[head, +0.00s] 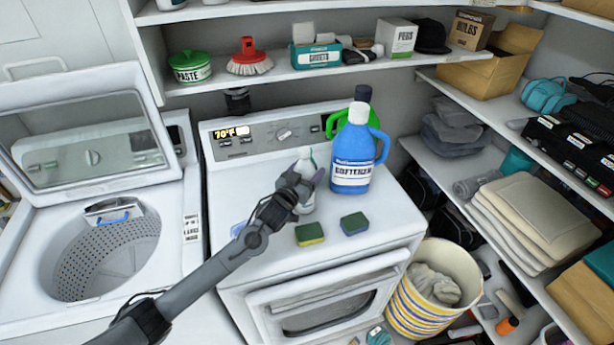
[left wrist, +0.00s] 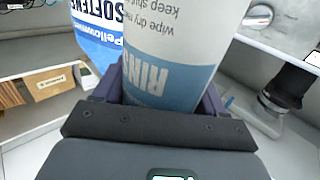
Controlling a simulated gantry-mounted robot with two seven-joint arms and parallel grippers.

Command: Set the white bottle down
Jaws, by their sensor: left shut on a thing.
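My left gripper (head: 297,186) is over the dryer top (head: 240,185) and shut on the white bottle (head: 307,163). In the left wrist view the bottle (left wrist: 178,60) fills the space between the fingers, with a blue and white label. The gripper hides part of the bottle in the head view, and I cannot tell whether its base touches the dryer top. A blue softener bottle (head: 354,155) stands just right of it, and also shows in the left wrist view (left wrist: 93,35). My right gripper does not show.
Two sponges, one yellow-green (head: 309,234) and one blue-green (head: 354,223), lie at the dryer's front. A green jug (head: 336,121) stands behind the softener. The open washer (head: 110,250) is at left. A shelf (head: 290,72) runs above the dryer.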

